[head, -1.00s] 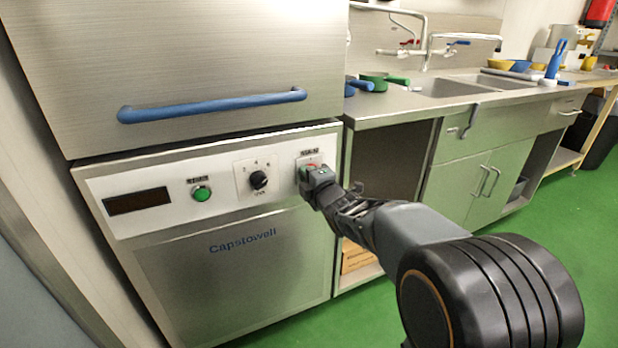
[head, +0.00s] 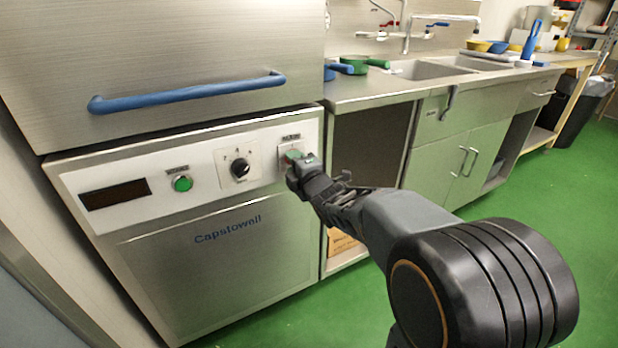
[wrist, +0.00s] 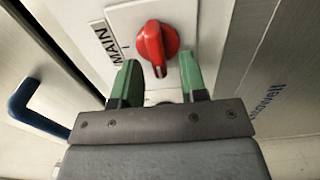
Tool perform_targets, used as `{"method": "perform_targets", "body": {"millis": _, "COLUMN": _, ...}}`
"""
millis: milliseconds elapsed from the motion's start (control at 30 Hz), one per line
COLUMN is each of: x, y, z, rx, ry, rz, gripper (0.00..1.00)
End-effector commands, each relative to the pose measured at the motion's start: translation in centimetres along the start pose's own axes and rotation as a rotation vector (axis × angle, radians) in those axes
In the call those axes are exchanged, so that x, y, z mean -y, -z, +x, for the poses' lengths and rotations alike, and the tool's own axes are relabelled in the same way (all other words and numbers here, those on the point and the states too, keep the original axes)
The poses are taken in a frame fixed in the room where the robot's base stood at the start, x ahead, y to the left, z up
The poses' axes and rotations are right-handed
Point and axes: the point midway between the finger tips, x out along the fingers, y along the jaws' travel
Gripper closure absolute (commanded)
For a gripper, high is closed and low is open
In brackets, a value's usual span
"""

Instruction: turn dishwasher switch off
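The dishwasher (head: 210,265) is a steel machine with a white control panel. Its red main switch (wrist: 155,45) shows in the wrist view on a white plate marked MAIN. In the head view my gripper hides most of the switch. My gripper (wrist: 158,72) is open, with its two green fingertips apart, one on each side of the knob's near end. The fingers look close to the panel; I cannot tell whether they touch the knob. In the head view my gripper (head: 295,170) is at the right end of the panel.
A black dial (head: 240,168), a green button (head: 182,183) and a dark display (head: 115,194) lie left on the panel. A blue handle (head: 190,93) sticks out above. A sink counter (head: 375,92) stands at the right. The green floor (head: 540,205) is clear.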

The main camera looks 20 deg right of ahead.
Motion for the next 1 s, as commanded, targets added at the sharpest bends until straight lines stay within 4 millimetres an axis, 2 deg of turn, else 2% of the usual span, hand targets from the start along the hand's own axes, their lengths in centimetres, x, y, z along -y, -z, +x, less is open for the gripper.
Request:
{"method": "perform_targets", "body": {"millis": 200, "x": -0.4, "y": -0.1, "z": -4.9, "rx": 0.002, "ry": -0.002, "rz": -0.002, "gripper": 0.61}}
{"method": "perform_targets", "body": {"millis": 433, "x": -0.2, "y": 0.0, "z": -9.4, "rx": 0.001, "ry": -0.003, "rz": -0.001, "gripper": 0.61}}
{"method": "perform_targets", "body": {"millis": 700, "x": 0.1, "y": 0.1, "z": -11.2, "rx": -0.001, "ry": -0.002, "rz": -0.001, "gripper": 0.61}}
{"method": "perform_targets", "body": {"millis": 1000, "x": 0.0, "y": 0.1, "z": -11.7, "rx": -0.001, "ry": 0.0, "rz": 0.0, "gripper": 0.61}}
